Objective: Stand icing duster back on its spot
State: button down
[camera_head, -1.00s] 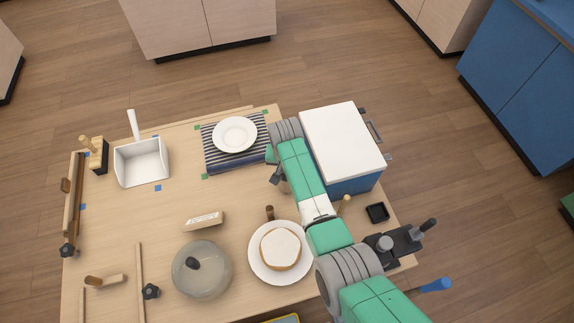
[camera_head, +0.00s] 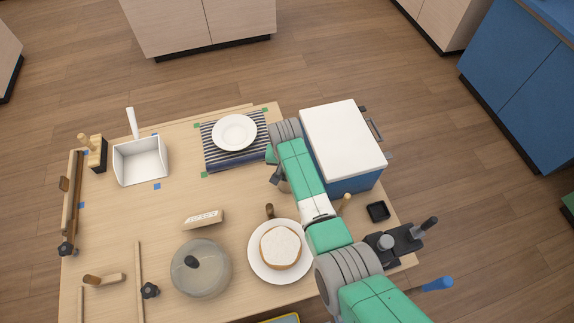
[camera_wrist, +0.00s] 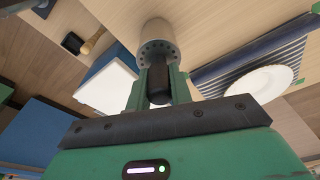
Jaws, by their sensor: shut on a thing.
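The icing duster (camera_wrist: 158,45) shows in the wrist view as a grey metal cylinder with a ring of small holes and a dark handle. My gripper (camera_wrist: 160,88) is shut on the dark handle, with one green finger on each side. In the head view my gripper (camera_head: 277,176) is over the table between the striped mat and the white-topped box. A small part of the duster (camera_head: 284,187) shows below it, largely hidden by my arm. I cannot tell whether it touches the table. A small black square tray (camera_head: 377,211) lies right of my arm.
The white-topped blue box (camera_head: 341,140) stands close on the right. A white plate (camera_head: 235,133) lies on the striped mat (camera_head: 212,158) behind. A cake (camera_head: 280,247) on a plate and a lidded pot (camera_head: 201,270) stand in front. The table's middle is mostly clear.

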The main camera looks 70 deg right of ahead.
jog(key=shift+f, duration=0.35)
jog(key=c, duration=1.2)
grip_release()
jog(key=shift+o, duration=0.2)
jog(key=shift+r, duration=0.1)
jog(key=r+p, duration=0.2)
jog(key=p, duration=0.1)
jog(key=r+p, duration=0.2)
jog(key=r, duration=0.1)
jog(key=a+r+p, duration=0.1)
jog(key=r+p, duration=0.2)
jog(key=shift+s+a+p, duration=0.1)
jog(key=shift+s+p, duration=0.1)
jog(key=shift+p, duration=0.1)
jog(key=shift+f, duration=0.15)
